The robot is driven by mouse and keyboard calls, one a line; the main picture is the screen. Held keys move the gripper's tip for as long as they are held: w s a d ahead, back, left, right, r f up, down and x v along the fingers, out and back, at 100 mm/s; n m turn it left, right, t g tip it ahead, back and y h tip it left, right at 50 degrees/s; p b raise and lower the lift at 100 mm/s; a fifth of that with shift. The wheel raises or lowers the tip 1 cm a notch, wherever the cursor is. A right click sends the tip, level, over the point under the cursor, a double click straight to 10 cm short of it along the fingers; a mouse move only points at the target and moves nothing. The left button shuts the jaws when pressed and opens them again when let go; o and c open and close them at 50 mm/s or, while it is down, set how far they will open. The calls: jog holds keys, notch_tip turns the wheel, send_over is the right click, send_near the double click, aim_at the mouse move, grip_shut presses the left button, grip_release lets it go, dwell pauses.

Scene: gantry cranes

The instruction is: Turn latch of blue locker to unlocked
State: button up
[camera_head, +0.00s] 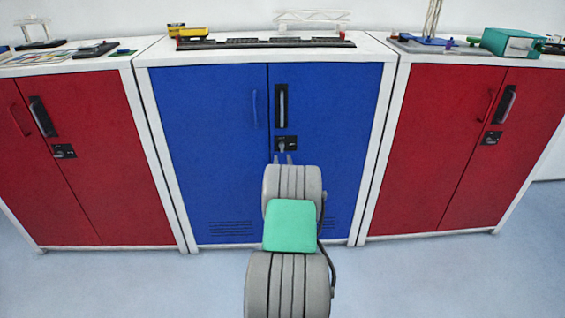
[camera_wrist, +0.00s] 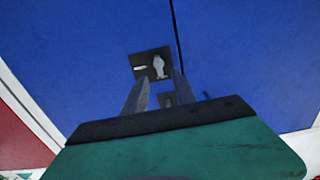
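The blue locker (camera_head: 210,150) stands in the middle with both doors closed. Its latch (camera_head: 286,143) is a dark plate with a small grey knob on the right door, below the long handle. In the wrist view the latch knob (camera_wrist: 158,66) is pale and lies just beyond my fingertips, roughly between them. My gripper (camera_head: 283,159) is open, its two thin fingers pointing at the door just below the latch. It also shows in the wrist view (camera_wrist: 160,79), with a gap between the fingers and nothing held. I cannot tell whether a fingertip touches the latch plate.
A grey handle on a black plate (camera_head: 281,106) sits above the latch. Red lockers stand at the left (camera_head: 85,150) and right (camera_head: 440,150). Model crane parts (camera_head: 265,42) lie on the blue locker's top. Clear floor lies in front.

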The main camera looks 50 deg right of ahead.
aim_at(282, 148)
jog(key=x, duration=0.7)
jog(key=shift+d+r+b, duration=0.15)
jog(key=shift+d+b, duration=0.2)
jog(key=shift+b, duration=0.05)
jog(key=shift+w, duration=0.1)
grip_shut()
